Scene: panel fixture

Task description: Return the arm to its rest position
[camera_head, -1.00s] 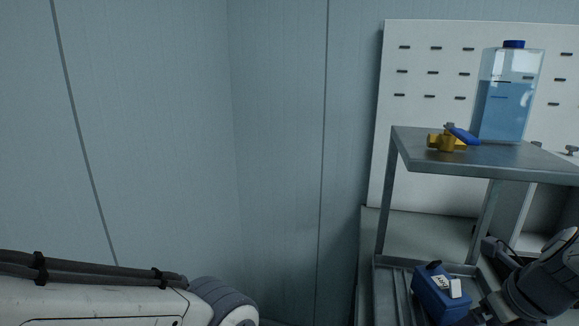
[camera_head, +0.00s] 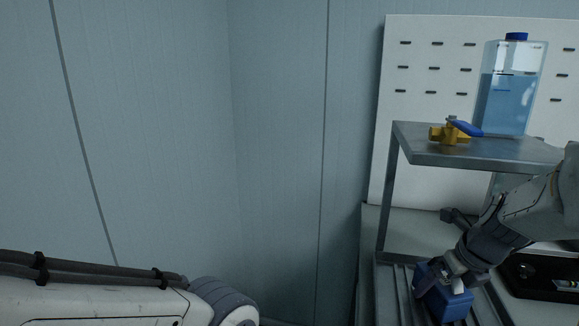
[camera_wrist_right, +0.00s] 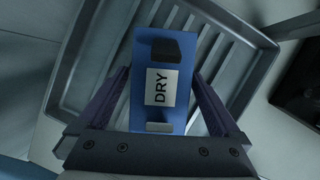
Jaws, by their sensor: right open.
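My right arm (camera_head: 520,215) comes in from the right, below the shelf. My right gripper (camera_head: 455,272) is at a blue box (camera_head: 447,305) low in the head view. In the right wrist view the box (camera_wrist_right: 150,45) bears a white label (camera_wrist_right: 161,88) reading DRY. The two dark fingers of the right gripper (camera_wrist_right: 160,78) are apart, one on each side of the box. I cannot tell whether they touch it. My left arm link (camera_head: 90,300) crosses the lower left; its gripper is out of view.
The box is at a ridged grey tray (camera_wrist_right: 85,60). A metal shelf (camera_head: 420,153) stands above, carrying a yellow valve with blue handle (camera_head: 450,135) and a blue-capped bottle (camera_head: 508,100). A black case (camera_head: 535,285) lies right. A white slotted panel (camera_head: 410,110) stands behind.

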